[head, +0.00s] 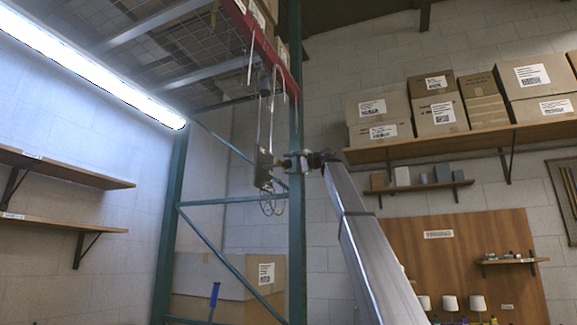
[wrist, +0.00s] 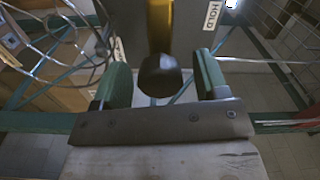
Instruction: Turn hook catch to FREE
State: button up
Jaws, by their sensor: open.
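The hook catch hangs as a small grey-brown unit (head: 263,170) on long hooks below the red-edged rack beam. In the wrist view its grey body (wrist: 185,30) carries a yellow lever (wrist: 159,25) with a black rounded knob (wrist: 160,75). A white label reading HOLD (wrist: 211,15) is right of the lever; no FREE label is visible. My gripper (wrist: 162,82) is open, one green-padded finger on each side of the knob, with gaps visible on both sides. In the head view my gripper (head: 287,162) is at the unit's right side; details there are too small to tell.
A green rack post (head: 297,220) stands close by my gripper. Wire loops (head: 271,204) hang under the unit. A lit tube lamp (head: 100,70) is at upper left. A shelf of cartons (head: 460,133) is at right.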

jog(key=v, duration=1)
jog(key=shift+d, duration=0.25)
jog(key=shift+s, duration=0.1)
